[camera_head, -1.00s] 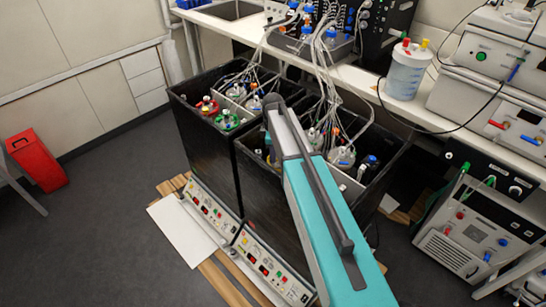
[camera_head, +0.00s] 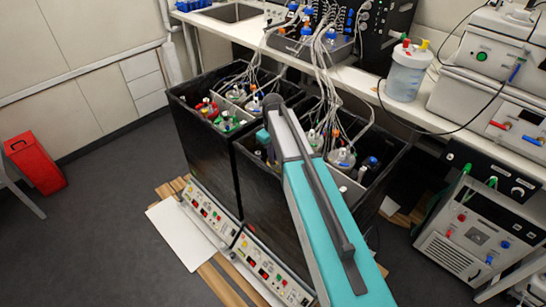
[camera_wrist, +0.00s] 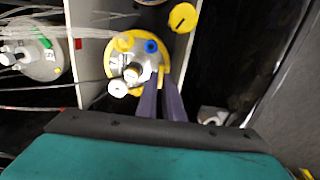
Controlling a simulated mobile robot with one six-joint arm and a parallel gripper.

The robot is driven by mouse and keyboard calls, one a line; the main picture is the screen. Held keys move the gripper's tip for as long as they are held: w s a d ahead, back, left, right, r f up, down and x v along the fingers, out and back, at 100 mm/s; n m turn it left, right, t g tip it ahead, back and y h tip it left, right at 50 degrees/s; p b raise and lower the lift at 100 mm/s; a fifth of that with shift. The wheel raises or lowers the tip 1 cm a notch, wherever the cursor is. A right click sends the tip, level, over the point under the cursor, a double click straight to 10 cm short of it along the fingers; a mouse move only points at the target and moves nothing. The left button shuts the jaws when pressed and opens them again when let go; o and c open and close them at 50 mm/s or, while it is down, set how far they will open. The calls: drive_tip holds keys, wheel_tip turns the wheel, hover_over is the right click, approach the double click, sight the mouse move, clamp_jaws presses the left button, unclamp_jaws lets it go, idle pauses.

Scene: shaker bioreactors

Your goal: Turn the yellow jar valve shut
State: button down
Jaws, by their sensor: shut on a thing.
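In the wrist view the yellow jar (camera_wrist: 122,42) stands in a compartment seen from above, with a yellow ring round its metal lid. The lid carries white fittings and a blue cap (camera_wrist: 151,46). My gripper (camera_wrist: 161,82) reaches to the lid's lower right edge. Its two purple-grey fingers are close together on the yellow valve (camera_wrist: 161,73), a small yellow piece between their tips. The fingers partly hide the valve, so its exact angle is unclear.
A second jar with a green fitting (camera_wrist: 46,42) stands left beyond the light compartment wall (camera_wrist: 88,60). A flat yellow disc (camera_wrist: 183,17) is above right of the yellow jar. Dark bath walls (camera_head: 205,150) and many hanging tubes (camera_head: 325,85) crowd the arm.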

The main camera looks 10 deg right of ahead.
idle(0.4)
drive_tip(key=c, duration=1.9)
unclamp_jaws()
drive_tip(key=shift+o, duration=0.2)
drive_tip(key=shift+r, duration=0.1)
wheel_tip(320, 180, up, 14)
drive_tip(key=b, duration=0.2)
drive_tip(key=shift+f+b, duration=0.2)
drive_tip(key=shift+b, duration=0.1)
drive_tip(key=shift+s, duration=0.1)
